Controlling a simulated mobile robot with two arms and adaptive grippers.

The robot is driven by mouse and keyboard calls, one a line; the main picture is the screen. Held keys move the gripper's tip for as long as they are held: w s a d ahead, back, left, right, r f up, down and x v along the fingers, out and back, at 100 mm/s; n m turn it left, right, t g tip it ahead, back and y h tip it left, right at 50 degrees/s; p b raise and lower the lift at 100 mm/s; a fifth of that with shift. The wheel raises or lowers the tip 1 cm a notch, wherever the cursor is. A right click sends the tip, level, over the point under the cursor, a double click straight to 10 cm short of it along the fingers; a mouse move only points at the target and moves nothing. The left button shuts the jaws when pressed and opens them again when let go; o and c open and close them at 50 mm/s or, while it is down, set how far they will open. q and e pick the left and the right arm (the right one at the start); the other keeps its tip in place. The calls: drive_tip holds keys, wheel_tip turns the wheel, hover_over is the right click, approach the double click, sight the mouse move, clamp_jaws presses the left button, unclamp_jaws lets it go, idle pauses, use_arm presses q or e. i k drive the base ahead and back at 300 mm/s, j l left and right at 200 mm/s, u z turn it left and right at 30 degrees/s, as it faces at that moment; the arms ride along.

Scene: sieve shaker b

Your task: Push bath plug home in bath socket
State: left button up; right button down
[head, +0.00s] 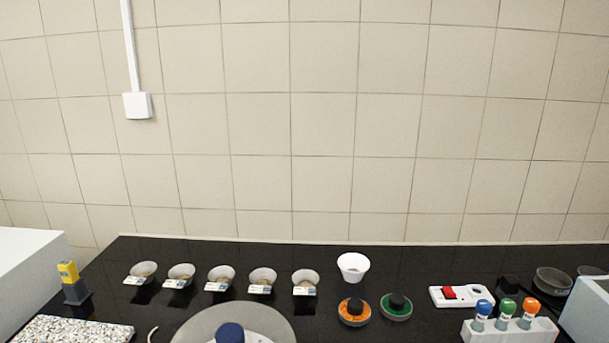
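A white socket strip (463,296) with a red rocker switch lies on the black bench at the right. A dark, blocky object (508,287), possibly the bath plug, sits just right of the strip's end. It is small and dark against the bench, so I cannot tell whether it touches the strip or how its pins lie. A white box (137,105) on the tiled wall, with a conduit running up, shows no clear socket opening. Neither of my grippers is in view.
A rack (511,331) with several coloured-cap bottles stands in front of the strip. Several small dishes (221,277) line the back left. A round grey pan (265,318) is front centre.

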sight(509, 284)
drive_tip(key=z, duration=1.25)
